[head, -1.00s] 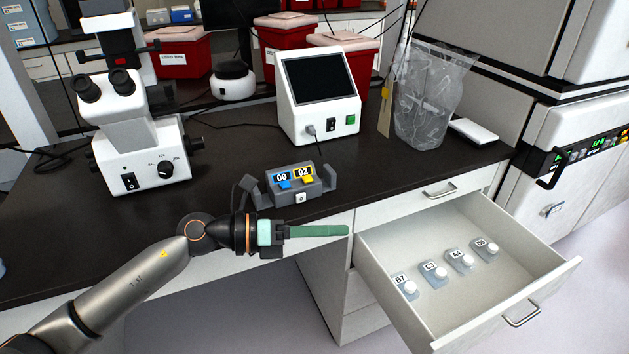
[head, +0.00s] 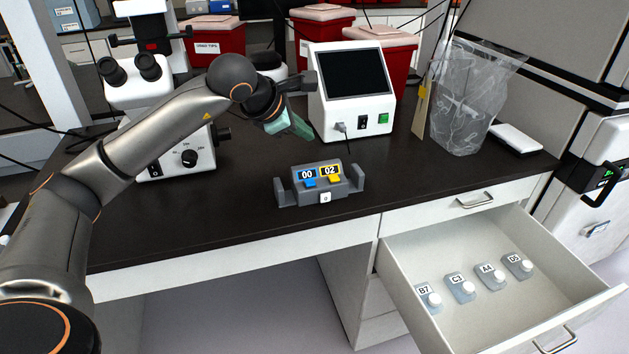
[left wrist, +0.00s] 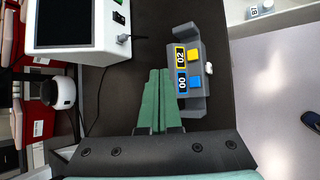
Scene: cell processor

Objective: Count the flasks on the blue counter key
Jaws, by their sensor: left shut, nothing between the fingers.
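A grey two-key counter (head: 318,184) stands on the black bench top. Its blue key (head: 310,183) is under a display reading 00, and its yellow key (head: 334,178) is under one reading 02. Several flasks with white caps lie in a row in the open drawer, labelled B7 (head: 433,299), C3 (head: 461,288), A4 (head: 491,278) and D5 (head: 522,266). My left gripper (head: 300,130), with green fingers, is shut and empty, above and behind the counter, apart from it. In the left wrist view the fingers (left wrist: 160,85) point beside the counter (left wrist: 190,62). My right gripper is out of view.
The open drawer (head: 410,254) juts out at the right. A white screen device (head: 345,120) stands behind the counter, a microscope (head: 125,90) at left, a clear bag (head: 465,95) at right. The bench front around the counter is clear.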

